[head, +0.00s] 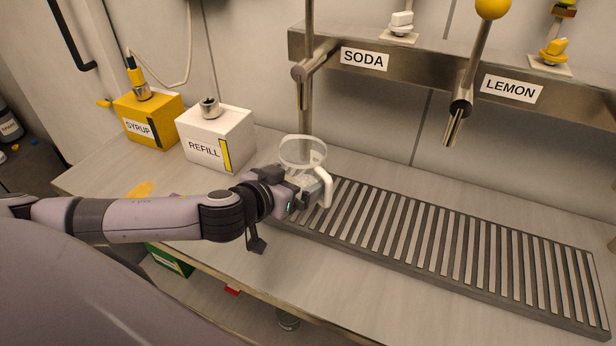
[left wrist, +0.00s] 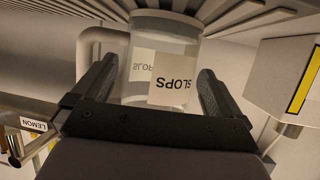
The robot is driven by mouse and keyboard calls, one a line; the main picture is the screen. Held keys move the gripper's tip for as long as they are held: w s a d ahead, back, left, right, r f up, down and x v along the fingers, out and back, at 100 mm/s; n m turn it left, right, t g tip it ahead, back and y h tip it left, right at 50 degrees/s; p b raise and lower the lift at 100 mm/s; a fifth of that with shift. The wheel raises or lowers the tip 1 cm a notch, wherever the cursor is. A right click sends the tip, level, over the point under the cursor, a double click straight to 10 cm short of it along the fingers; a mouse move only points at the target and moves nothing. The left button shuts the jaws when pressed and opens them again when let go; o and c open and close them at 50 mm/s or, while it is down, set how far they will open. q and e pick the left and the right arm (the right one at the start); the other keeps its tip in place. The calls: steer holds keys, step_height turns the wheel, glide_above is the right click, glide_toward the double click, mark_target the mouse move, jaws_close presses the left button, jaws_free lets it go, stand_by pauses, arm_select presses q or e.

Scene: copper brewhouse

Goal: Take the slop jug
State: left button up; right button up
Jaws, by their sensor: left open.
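The slop jug (head: 303,152) is a clear jug with a pale handle, standing at the left end of the slatted drip grate, under the soda tap. In the left wrist view the slop jug (left wrist: 165,32) shows a white SLOPS label, upside down in the picture. My left gripper (head: 308,188) is at the jug's near side and hides its lower part in the head view. In the left wrist view the left gripper (left wrist: 156,82) is open, with one dark finger on each side of the jug. I cannot tell whether the fingers touch it. My right gripper is not in view.
The drip grate (head: 455,248) runs right along the counter. The soda tap (head: 304,90) and lemon tap (head: 462,100) hang from the steel rail. A white REFILL box (head: 222,150) and a yellow SYRUP box (head: 160,112) stand left of the jug. The counter front (head: 210,262) is bare.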

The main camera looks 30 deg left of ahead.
arm_select(q)
steer(key=shift+w+f, duration=0.15)
steer(key=shift+w, duration=0.25)
steer(key=c, duration=0.9)
step_height(320, 180, up, 10)
steer(key=shift+r+p, duration=0.1)
steer(key=shift+p, duration=0.3)
steer(key=o, duration=0.5)
steer(key=c, duration=0.7)
